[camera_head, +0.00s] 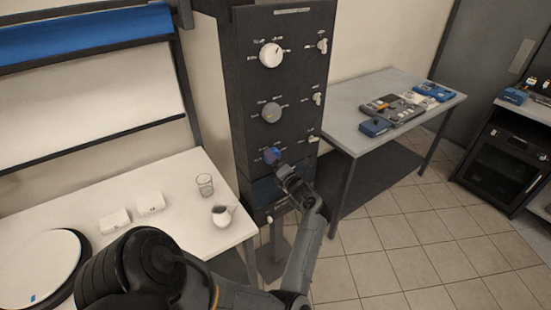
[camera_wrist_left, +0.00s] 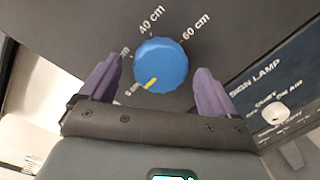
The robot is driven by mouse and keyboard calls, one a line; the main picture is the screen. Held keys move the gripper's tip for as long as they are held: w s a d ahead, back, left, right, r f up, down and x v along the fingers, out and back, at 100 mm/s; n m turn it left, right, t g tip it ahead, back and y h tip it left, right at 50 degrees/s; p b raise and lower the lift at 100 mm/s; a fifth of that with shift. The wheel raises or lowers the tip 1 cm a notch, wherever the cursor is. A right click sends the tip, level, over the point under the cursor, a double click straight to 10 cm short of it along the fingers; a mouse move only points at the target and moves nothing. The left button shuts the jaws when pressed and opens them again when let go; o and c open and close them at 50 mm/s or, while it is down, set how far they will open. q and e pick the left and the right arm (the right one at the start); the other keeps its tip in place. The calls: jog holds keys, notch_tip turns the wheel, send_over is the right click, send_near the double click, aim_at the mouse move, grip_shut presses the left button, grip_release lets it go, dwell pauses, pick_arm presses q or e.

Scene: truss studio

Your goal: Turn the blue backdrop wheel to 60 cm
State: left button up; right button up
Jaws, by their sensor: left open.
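The blue backdrop wheel (camera_head: 271,155) is low on the dark control panel. In the left wrist view the wheel (camera_wrist_left: 165,62) faces me, and its yellow mark points lower left, at the 0 cm label. The 40 cm label is above it and the 60 cm label (camera_wrist_left: 195,27) at its upper right; another label on the left is partly hidden. My left gripper (camera_head: 281,169) is at the wheel. In the wrist view its purple fingers (camera_wrist_left: 156,74) are open, one on each side of the wheel, with gaps showing. My right gripper is not in view.
The panel (camera_head: 300,88) also carries a white knob (camera_head: 271,55), a grey knob (camera_head: 271,112) and small switches. A white table (camera_head: 180,180) with a glass and a small jug stands at left, a grey table (camera_head: 350,100) at right. A blue backdrop roll (camera_head: 80,35) hangs upper left.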

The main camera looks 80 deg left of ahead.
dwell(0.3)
pick_arm(q)
jog(key=c, duration=1)
jog(key=shift+c, duration=0.2)
